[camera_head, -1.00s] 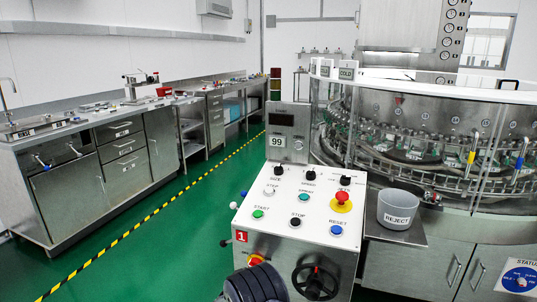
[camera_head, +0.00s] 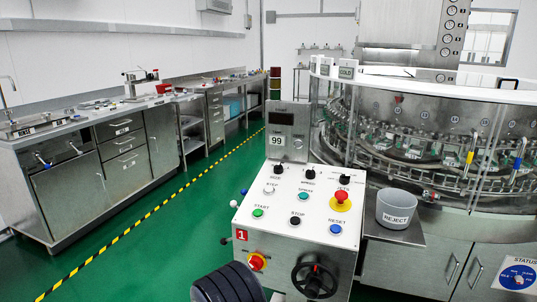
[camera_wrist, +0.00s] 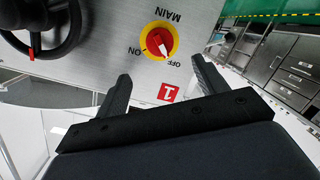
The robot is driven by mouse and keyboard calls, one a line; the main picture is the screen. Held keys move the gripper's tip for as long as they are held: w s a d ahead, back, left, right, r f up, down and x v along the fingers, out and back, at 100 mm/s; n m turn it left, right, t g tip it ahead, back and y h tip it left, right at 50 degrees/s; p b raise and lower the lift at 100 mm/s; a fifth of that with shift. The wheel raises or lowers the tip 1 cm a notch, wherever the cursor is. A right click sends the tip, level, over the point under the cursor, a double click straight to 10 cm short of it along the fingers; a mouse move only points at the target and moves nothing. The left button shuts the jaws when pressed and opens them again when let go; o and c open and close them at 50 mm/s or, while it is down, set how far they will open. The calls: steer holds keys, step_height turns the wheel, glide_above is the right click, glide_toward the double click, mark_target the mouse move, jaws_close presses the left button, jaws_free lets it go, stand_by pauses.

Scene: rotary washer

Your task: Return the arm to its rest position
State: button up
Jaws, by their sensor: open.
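My gripper (camera_wrist: 160,70) shows in the wrist view with its two dark fingers spread apart and nothing between them. It faces the front of the control console (camera_head: 290,212), which appears upside down there. The red and yellow MAIN switch (camera_wrist: 159,41) is just beyond the fingertips, apart from them. A dark, ribbed part of my arm (camera_head: 232,284) shows at the bottom of the head view, left of the console's lower front. The fingers are not visible in the head view.
The console has a black handwheel (camera_head: 314,277) low on its front and buttons on top. A REJECT bin (camera_head: 397,210) stands to its right, before the rotary washer (camera_head: 430,135). Steel counters (camera_head: 95,170) line the left wall. The green floor between is clear.

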steer(key=w+d+f+m+t+y+b, duration=0.2)
steer(key=w+m+b, duration=0.6)
steer(key=m+b, duration=0.8)
steer(key=d+b, duration=0.1)
steer(key=b, duration=0.2)
steer(key=shift+w+d+f+t, duration=0.15)
steer(key=shift+w+d+t, duration=0.05)
steer(key=shift+d+t, duration=0.2)
stand_by(0.7)
steer(key=shift+d, duration=0.15)
